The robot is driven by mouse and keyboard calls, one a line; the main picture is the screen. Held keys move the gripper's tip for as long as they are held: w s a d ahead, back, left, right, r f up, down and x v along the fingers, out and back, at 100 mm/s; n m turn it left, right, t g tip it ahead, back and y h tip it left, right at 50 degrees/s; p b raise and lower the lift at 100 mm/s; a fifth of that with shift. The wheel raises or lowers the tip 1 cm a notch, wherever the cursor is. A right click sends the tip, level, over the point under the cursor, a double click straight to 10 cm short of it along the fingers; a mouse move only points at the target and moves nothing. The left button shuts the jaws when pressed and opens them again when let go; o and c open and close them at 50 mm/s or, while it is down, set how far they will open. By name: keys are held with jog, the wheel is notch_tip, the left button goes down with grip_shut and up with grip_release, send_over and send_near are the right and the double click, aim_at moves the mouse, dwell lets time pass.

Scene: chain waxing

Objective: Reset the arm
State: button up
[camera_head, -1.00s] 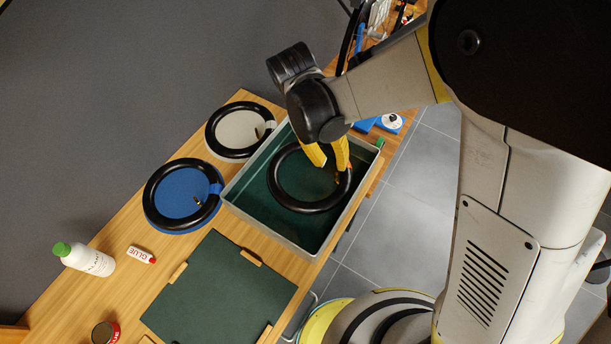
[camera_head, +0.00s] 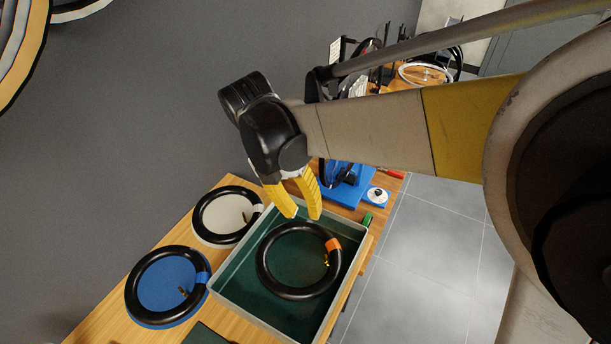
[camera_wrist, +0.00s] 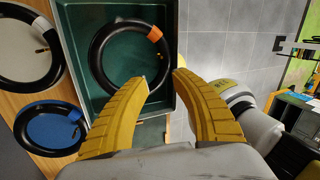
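My gripper (camera_head: 302,212) has yellow fingers spread a little apart, with nothing between them. It hangs above the far part of a green-lined tray on the wooden bench. In the wrist view the gripper (camera_wrist: 160,78) also shows its fingertips apart and empty. A black inner tube (camera_head: 262,262) with an orange band lies in the tray, below and apart from the fingers. It also shows in the wrist view (camera_wrist: 97,62).
The tray (camera_head: 240,312) has pale raised walls. Black tubes lie on a white disc (camera_head: 224,213) and a blue disc (camera_head: 166,284) to its left. A blue stand (camera_head: 345,192) and a wheel (camera_head: 424,73) are at the back right. Tiled floor (camera_head: 430,270) lies right of the bench.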

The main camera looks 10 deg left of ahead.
jog(key=s+d+f+m+t+y+b, duration=0.1)
jog(key=d+m+b, duration=0.3)
jog(key=d+m, duration=0.4)
jog(key=s+d+f+m+t+y+b, duration=0.1)
jog(key=d+f+m+t+b, duration=0.3)
jog(key=d+m, duration=0.4)
jog(key=s+d+f+m+t+y+b, duration=0.1)
jog(key=s+d+f+m+t+b, duration=0.2)
jog(key=m, duration=1.4)
jog(key=shift+s+d+f+y+b, duration=0.35)
jog(key=shift+d+b, duration=1.1)
jog(key=shift+d, duration=1.3)
jog(key=shift+w+r, duration=0.1)
